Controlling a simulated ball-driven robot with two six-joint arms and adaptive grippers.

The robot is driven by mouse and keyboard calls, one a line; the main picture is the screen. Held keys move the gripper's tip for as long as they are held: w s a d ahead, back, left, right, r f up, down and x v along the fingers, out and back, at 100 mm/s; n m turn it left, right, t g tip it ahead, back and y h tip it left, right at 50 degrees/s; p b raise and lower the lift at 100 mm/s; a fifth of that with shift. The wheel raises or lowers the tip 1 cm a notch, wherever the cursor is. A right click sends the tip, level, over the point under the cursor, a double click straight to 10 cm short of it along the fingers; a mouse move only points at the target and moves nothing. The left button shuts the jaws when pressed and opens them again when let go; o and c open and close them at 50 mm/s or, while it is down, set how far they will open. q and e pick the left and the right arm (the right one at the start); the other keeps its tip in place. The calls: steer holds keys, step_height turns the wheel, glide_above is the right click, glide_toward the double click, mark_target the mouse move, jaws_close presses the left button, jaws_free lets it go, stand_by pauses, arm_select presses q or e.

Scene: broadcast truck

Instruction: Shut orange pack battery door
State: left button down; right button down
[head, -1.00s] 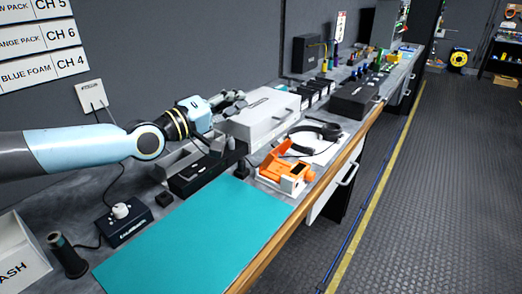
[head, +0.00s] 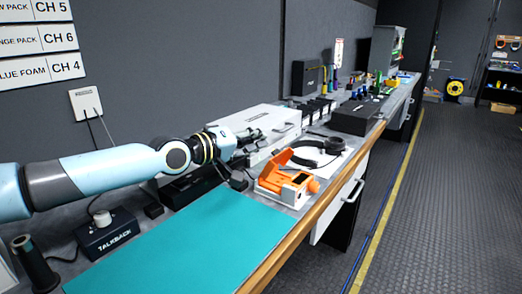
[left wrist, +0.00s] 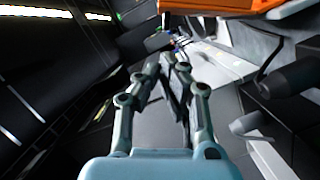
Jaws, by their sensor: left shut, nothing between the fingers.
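The orange pack (head: 291,186) lies on the bench past the teal mat. Its orange battery door (head: 278,161) stands raised and tilted at the pack's far left side. My left gripper (head: 262,137) is shut and empty, above and behind the pack, apart from the door in the head view. In the left wrist view its fingers (left wrist: 172,68) are together, with an orange part (left wrist: 235,5) at the top edge, cut off by the frame. My right gripper is not in view.
A headset (head: 322,147) lies just behind the pack. A light grey case (head: 265,122) stands behind my gripper. The teal mat (head: 185,245) is clear, and a talkback box (head: 108,236) stands at its left. The wooden bench edge (head: 330,202) runs along the right.

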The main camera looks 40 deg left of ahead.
arm_select(q)
steer(key=shift+d+f, duration=0.3)
steer(key=shift+d, duration=0.4)
steer(key=shift+d+r+m+p, duration=0.1)
steer(key=shift+d+m+p, duration=0.15)
steer(key=shift+m+p, duration=0.25)
steer(key=shift+d, duration=0.1)
